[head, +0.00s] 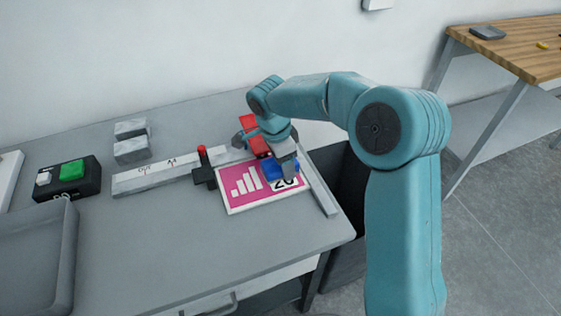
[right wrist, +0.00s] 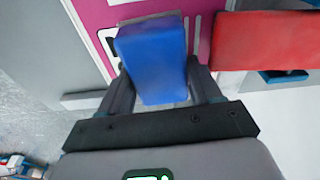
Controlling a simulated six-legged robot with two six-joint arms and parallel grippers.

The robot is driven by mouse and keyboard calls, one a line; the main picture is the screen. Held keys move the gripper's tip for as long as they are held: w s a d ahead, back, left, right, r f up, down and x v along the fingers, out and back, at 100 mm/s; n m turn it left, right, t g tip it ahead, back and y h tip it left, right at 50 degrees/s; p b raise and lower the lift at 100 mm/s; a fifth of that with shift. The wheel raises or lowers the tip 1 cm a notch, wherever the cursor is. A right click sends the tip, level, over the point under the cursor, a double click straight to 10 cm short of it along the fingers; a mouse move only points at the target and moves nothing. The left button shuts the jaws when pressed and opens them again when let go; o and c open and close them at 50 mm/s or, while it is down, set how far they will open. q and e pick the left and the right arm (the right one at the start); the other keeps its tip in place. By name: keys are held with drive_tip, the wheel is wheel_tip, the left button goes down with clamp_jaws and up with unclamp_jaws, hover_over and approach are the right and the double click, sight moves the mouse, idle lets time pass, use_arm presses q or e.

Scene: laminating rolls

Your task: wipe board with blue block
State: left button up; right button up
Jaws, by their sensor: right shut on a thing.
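The board (head: 240,201) is a pink sign with white bars and a number, lying flat on the grey table. The blue block (head: 281,170) is at the board's right part, beside the number. My right gripper (head: 281,164) is shut on the blue block, over the board. In the right wrist view the blue block (right wrist: 152,60) sits between the two fingers of the right gripper (right wrist: 163,84), with the pink board (right wrist: 112,14) behind it. I cannot tell whether the block touches the board. My left gripper is not in view.
A red block (head: 254,134) is at the board's far side; it also shows in the right wrist view (right wrist: 265,40). A black stop with a red knob (head: 202,150) stands at the board's left. A metal rail (head: 321,188) borders the right. The table front (head: 170,255) is clear.

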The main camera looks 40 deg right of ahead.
drive_tip(key=shift+d+r+p, duration=0.1)
drive_tip(key=shift+r+p, duration=0.35)
drive_tip(key=shift+r, duration=0.15)
drive_tip(key=shift+r+p, duration=1.6)
drive_tip(key=shift+r, duration=0.85)
drive_tip(key=shift+r+p, duration=1.05)
drive_tip(key=shift+r, duration=0.5)
drive_tip(key=shift+f, duration=0.1)
